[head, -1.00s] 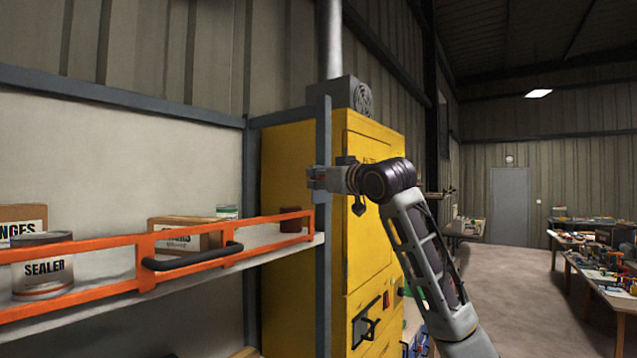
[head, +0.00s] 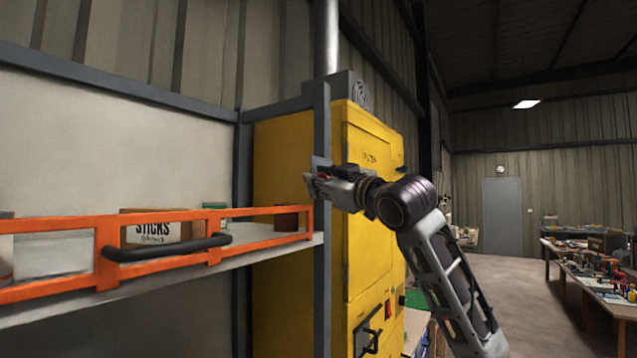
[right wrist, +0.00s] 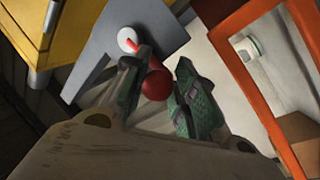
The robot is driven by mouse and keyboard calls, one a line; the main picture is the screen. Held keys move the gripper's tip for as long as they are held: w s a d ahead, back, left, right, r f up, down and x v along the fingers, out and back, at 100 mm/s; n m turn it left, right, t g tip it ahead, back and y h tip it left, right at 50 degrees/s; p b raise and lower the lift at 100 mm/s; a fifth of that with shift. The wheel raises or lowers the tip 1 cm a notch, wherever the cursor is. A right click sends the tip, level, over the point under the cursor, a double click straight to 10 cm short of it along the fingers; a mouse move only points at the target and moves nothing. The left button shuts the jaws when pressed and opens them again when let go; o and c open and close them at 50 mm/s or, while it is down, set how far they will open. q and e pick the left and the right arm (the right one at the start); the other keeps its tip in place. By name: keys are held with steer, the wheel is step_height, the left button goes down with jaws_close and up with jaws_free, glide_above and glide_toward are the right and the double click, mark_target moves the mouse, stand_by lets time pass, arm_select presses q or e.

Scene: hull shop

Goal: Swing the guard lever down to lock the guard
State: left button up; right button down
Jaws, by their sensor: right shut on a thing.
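The guard is an orange rail (head: 70,230) with a black handle (head: 168,247), standing along the front of the shelf. The guard lever shows in the right wrist view as a short red arm at a white round pivot (right wrist: 127,39) on the grey post, with a red ball knob (right wrist: 156,85). My right gripper (head: 312,183) is at the post, just above the rail's right end. In the right wrist view its green-padded fingers (right wrist: 160,70) are on either side of the knob, shut on it. The fingers hide part of the lever. My left gripper is not in view.
A yellow cabinet (head: 372,230) stands right behind the grey post (head: 322,270). Workbenches (head: 590,265) are far right, with open floor before them.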

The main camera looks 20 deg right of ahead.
steer(key=shift+w+d+f+n+y, duration=0.2)
steer(key=shift+f+n+y, duration=0.3)
steer(key=shift+n, duration=0.4)
steer(key=n, duration=0.1)
steer(key=f+n+y, duration=0.1)
steer(key=shift+w+d+n, duration=0.1)
steer(key=shift+d+n, duration=0.15)
steer(key=shift+n, duration=0.15)
steer(key=shift+w+d+f+n+y+p, duration=0.1)
steer(key=shift+d+f+n+y+p, duration=0.2)
steer(key=shift+n, duration=0.45)
steer(key=shift+w+f+n+y+p, duration=0.15)
steer(key=shift+n+y, duration=0.3)
steer(key=shift+n, duration=0.35)
steer(key=shift+w+d+f+n+y+p, duration=0.1)
steer(key=shift+d+n+y+p, duration=0.2)
steer(key=shift+n, duration=0.45)
steer(key=shift+a+f+n+y, duration=0.1)
steer(key=shift+n+y, duration=0.15)
steer(key=shift+n, duration=0.05)
steer(key=c, duration=1.2)
jaws_free()
steer(key=shift+f, duration=0.1)
steer(key=shift+s, duration=0.1)
